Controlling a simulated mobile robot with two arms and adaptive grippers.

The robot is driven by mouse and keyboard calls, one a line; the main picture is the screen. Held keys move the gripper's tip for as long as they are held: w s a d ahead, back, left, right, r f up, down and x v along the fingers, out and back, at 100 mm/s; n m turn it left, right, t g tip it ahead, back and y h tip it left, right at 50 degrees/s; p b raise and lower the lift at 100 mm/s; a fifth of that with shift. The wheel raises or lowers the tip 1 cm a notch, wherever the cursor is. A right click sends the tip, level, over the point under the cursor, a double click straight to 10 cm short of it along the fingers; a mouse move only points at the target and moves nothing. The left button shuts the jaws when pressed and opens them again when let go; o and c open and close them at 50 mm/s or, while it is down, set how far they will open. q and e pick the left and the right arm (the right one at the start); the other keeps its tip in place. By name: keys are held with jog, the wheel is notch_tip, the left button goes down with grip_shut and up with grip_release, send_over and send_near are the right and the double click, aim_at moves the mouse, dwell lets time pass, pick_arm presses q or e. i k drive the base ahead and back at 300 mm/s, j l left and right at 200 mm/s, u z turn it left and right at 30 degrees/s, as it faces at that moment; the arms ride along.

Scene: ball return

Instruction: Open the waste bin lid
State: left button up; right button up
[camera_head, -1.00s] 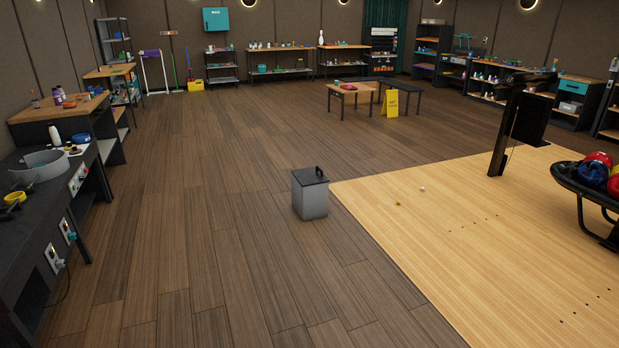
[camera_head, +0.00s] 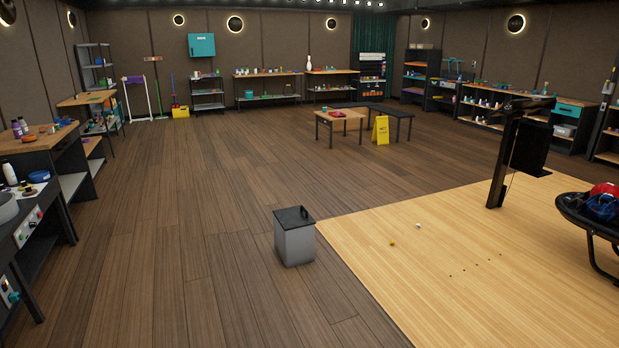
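The waste bin (camera_head: 295,244) stands upright on the dark wood floor, a little below the middle of the head view. It is a grey box with a black lid (camera_head: 291,217) that lies shut on top. A small dark handle (camera_head: 304,211) sticks up near the lid's right side. Neither of my grippers shows in the head view, and nothing touches the bin.
The pale lane floor (camera_head: 450,250) lies right of the bin, with two small objects on it. A black post (camera_head: 500,165) and a ball rack (camera_head: 590,215) stand at the right. Counters (camera_head: 35,235) line the left. The dark floor (camera_head: 190,200) between is clear.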

aim_at(294, 218)
jog(key=i+z, duration=0.35)
jog(key=i, duration=1.8)
